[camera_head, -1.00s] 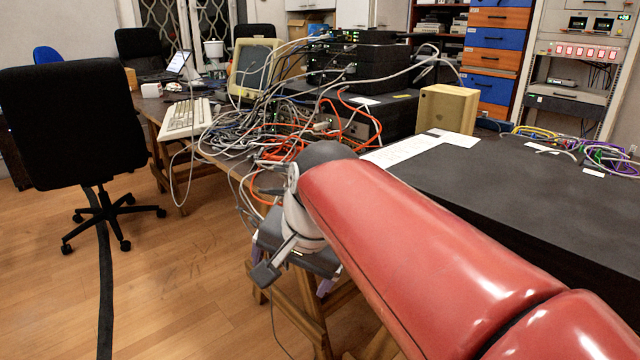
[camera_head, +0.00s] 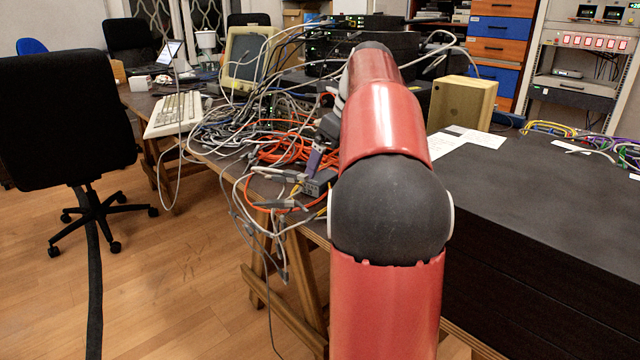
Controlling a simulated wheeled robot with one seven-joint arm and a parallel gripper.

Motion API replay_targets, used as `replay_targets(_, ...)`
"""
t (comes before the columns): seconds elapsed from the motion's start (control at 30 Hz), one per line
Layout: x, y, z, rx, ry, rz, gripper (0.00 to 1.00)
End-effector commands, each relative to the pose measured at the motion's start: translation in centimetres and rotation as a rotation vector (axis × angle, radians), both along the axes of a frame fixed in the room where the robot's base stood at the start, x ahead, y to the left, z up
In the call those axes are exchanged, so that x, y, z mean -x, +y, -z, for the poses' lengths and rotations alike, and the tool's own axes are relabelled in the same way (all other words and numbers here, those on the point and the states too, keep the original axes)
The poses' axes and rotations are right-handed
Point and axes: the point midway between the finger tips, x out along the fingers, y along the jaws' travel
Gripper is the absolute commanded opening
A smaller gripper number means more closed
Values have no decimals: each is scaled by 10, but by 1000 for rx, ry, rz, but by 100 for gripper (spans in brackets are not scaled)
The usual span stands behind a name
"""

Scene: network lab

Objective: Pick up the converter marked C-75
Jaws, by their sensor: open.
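My gripper (camera_head: 316,158) is at the front edge of the cable-covered table, just left of my red arm. One purple-grey finger shows, pointing down; the other finger is hidden behind my arm. A small dark grey box (camera_head: 318,188) sits just below the visible finger, among cables at the table edge. I cannot tell whether the finger touches it. No C-75 marking is readable, so I cannot tell whether this box is that converter.
Tangled grey and orange cables (camera_head: 285,150) cover the table and hang over its front edge. A keyboard (camera_head: 174,114), a monitor (camera_head: 248,60), stacked black devices (camera_head: 365,48) and a wooden box (camera_head: 462,103) stand around. A dark cabinet top (camera_head: 540,190) is largely clear at right.

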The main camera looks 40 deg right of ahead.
Motion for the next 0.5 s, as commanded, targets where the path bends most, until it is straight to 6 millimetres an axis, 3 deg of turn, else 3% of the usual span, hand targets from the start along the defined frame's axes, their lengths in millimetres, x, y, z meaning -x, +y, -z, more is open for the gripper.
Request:
replay_targets(0.2,-10,9,33,-1,0,-3,100)
replay_targets(0.5,-14,10,39,1,-1,-4,100)
